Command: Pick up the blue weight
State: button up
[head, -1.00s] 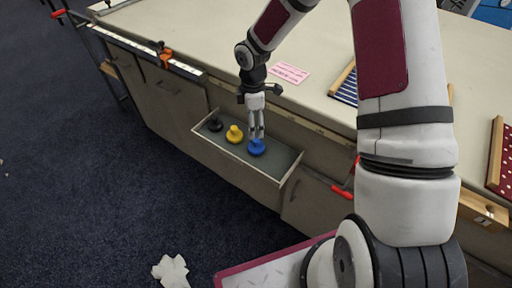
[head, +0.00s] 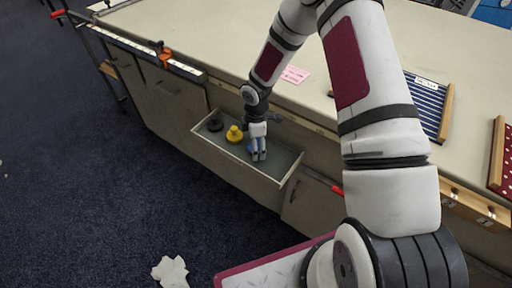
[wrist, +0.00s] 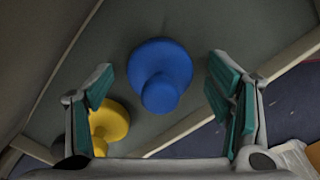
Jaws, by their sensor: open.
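The blue weight (wrist: 160,70) stands in an open drawer (head: 283,164), between the spread fingers of my gripper (wrist: 162,100) in the wrist view. My gripper is open, with a gap on each side of the weight. In the head view my gripper (head: 258,154) reaches down into the drawer and mostly hides the blue weight (head: 251,148). The yellow weight (head: 234,134) stands just left of it, and also shows near the left finger in the wrist view (wrist: 112,118). A black weight (head: 215,123) is farther left in the drawer.
The drawer's rim (wrist: 185,126) runs close to my gripper. The drawer's right end is clear.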

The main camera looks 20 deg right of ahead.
jog(key=shift+c, duration=0.3)
jog(key=c, duration=1.6)
jog(key=shift+r, duration=0.15)
jog(key=shift+c, duration=0.2)
